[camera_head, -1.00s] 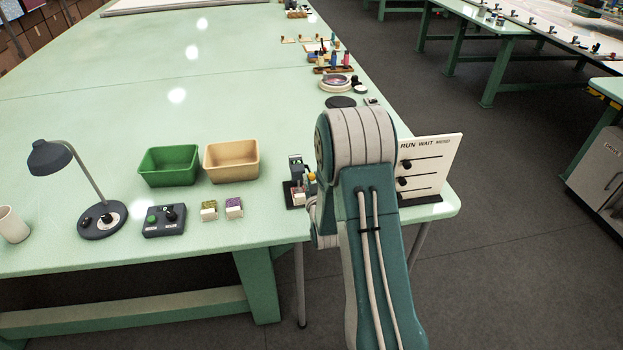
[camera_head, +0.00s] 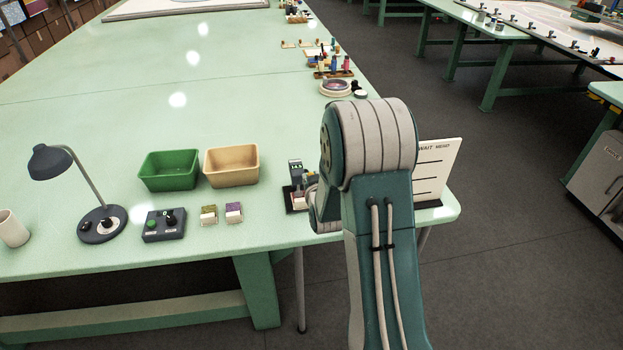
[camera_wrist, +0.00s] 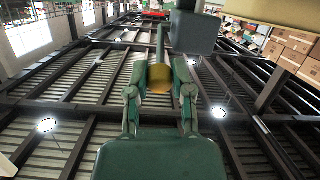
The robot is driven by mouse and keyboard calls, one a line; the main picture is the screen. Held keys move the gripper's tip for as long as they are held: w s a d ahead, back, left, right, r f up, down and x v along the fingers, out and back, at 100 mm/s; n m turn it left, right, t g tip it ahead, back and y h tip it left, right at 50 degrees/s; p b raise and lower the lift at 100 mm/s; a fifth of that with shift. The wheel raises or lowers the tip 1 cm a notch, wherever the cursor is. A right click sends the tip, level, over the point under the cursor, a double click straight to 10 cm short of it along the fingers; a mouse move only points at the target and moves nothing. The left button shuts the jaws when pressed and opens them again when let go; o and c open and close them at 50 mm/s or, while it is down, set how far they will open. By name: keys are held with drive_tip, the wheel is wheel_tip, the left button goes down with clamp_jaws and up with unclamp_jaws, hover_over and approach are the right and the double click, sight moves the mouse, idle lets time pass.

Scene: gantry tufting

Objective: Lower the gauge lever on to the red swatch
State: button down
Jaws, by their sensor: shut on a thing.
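In the wrist view my gripper (camera_wrist: 160,92) is closed around a yellow-orange knob (camera_wrist: 160,79), one finger on each side. A thin shaft (camera_wrist: 160,42) runs up from the knob, seemingly the gauge lever. A dark grey block (camera_wrist: 194,31) of the gauge is beside it. In the head view the small gauge (camera_head: 295,172) stands on a dark base near the table's front right edge. My arm hides its right side, the knob and my gripper. I cannot clearly make out the red swatch or whether the lever touches it.
A RUN WAIT board (camera_head: 433,172) stands right of my arm, partly hidden. A beige bin (camera_head: 232,166), green bin (camera_head: 169,170), two small blocks, a control box (camera_head: 164,226) and a lamp (camera_head: 101,224) are to the left. The table's middle is clear.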

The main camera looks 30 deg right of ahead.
drive_tip(key=shift+w+r, duration=0.1)
drive_tip(key=shift+c, duration=2.4)
unclamp_jaws()
drive_tip(key=shift+a, duration=0.1)
drive_tip(key=v, duration=1.2)
drive_tip(key=shift+f, duration=0.2)
drive_tip(key=s+a+r+n+g+y, duration=0.1)
drive_tip(key=s+a+r+g+y, duration=0.2)
drive_tip(key=s+a+r+g, duration=0.6)
drive_tip(key=s+a+r, duration=0.2)
drive_tip(key=s+r, duration=0.1)
drive_tip(key=s, duration=0.3)
drive_tip(key=s+a+r+y, duration=0.1)
drive_tip(key=s+a+r, duration=0.1)
drive_tip(key=s, duration=0.5)
drive_tip(key=shift+s+a+r, duration=0.2)
drive_tip(key=shift+s+r, duration=0.05)
drive_tip(key=shift+r, duration=0.35)
